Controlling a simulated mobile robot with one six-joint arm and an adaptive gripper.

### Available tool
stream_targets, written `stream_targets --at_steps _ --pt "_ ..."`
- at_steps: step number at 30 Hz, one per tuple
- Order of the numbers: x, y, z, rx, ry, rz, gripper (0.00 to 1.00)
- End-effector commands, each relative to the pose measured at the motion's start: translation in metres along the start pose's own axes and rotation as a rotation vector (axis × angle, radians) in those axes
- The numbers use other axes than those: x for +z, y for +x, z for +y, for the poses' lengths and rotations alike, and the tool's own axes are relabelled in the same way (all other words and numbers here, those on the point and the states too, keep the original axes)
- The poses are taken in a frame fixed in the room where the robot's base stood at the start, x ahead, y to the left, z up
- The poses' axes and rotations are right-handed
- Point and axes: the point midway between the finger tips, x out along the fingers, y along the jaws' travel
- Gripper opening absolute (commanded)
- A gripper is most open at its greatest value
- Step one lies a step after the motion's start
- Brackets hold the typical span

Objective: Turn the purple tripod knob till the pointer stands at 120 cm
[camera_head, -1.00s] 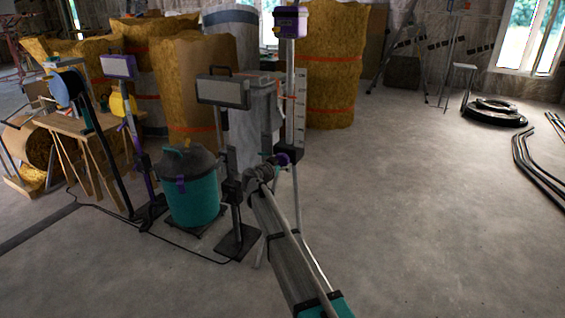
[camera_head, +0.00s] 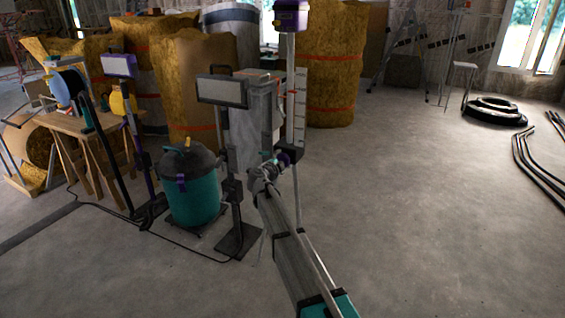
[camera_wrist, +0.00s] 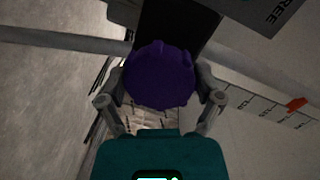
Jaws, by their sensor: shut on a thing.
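The purple tripod knob (camera_wrist: 160,75) sits between my gripper's fingers in the wrist view. My gripper (camera_wrist: 161,98) is shut on it, one finger on each side. In the head view my gripper (camera_head: 268,172) reaches the tripod's column at the knob, which is mostly hidden there. The tripod carries a purple box (camera_head: 291,16) on top and a pale upright scale (camera_head: 299,105). In the wrist view the scale (camera_wrist: 250,103) runs slantwise at the right, with a red pointer (camera_wrist: 297,104) at its edge. Its figures are too small and skewed to read surely.
A work lamp (camera_head: 222,91) on a stand is close left of the tripod. A teal vacuum (camera_head: 190,190) stands further left, with a cable on the floor. Insulation rolls (camera_head: 332,70) stand behind. The floor to the right is clear up to black hoses (camera_head: 541,170).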

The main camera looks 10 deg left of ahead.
Motion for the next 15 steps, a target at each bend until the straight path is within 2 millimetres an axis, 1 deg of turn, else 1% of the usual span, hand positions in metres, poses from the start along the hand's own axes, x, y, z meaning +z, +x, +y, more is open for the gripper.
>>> stream_targets --at_steps 1,6,15 --pt "-0.0050 -0.0012 0.0040 0.004 0.047 0.005 0.36" --pt "-0.0048 -0.0013 0.0037 -0.009 0.187 -0.009 0.36" --pt "-0.0047 -0.0014 0.0028 -0.024 0.345 -0.024 0.36"
